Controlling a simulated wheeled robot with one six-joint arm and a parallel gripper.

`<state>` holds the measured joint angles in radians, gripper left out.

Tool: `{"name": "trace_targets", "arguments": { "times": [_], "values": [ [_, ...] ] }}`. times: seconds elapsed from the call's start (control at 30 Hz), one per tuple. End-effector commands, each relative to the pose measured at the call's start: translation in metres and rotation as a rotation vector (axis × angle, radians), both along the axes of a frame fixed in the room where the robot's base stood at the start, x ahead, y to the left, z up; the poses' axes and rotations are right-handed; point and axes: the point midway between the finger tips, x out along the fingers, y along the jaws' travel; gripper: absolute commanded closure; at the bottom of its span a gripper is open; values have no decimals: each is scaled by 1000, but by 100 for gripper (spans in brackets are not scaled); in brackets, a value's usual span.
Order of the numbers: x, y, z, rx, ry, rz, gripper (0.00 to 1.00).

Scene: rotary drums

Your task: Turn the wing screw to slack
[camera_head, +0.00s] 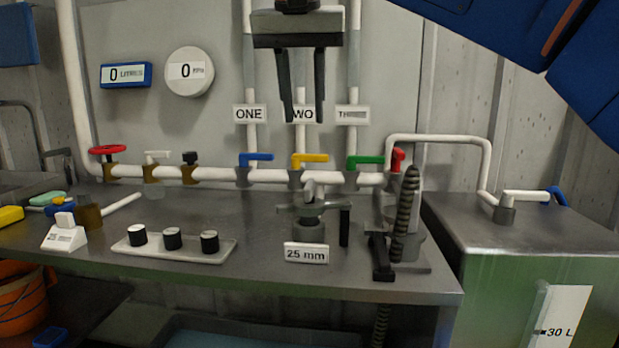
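My gripper (303,119) hangs at the top centre, pointing down. Its two dark fingers are apart with nothing between them, in front of the label reading "TWO". Below it on the bench stands a grey fixture (308,231) behind a "25 mm" label, with a flat plate and a pale grey raised piece (314,188) on top. This piece may be the wing screw; I cannot tell for sure. A small black knob (190,157) on the white pipe at left also has a wing-like shape. My gripper is clear of both.
Blue (258,157), yellow (311,158) and green (366,160) levers line the pipe behind the fixture. A dark ribbed hose (405,213) rises to its right. A tray with black knobs (174,248) lies to the left. The air around my gripper is clear.

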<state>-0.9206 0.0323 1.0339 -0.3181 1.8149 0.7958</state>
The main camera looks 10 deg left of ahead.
Motion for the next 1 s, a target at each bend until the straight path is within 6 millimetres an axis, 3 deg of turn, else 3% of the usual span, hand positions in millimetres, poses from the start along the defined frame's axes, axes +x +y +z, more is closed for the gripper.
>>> {"name": "trace_targets", "arguments": {
  "times": [0.7, 1.0],
  "values": [
    [47, -1, -115, -2, 2, -2, 69],
    [59, 0, -144, 0, 0, 0, 69]
  ]
}}
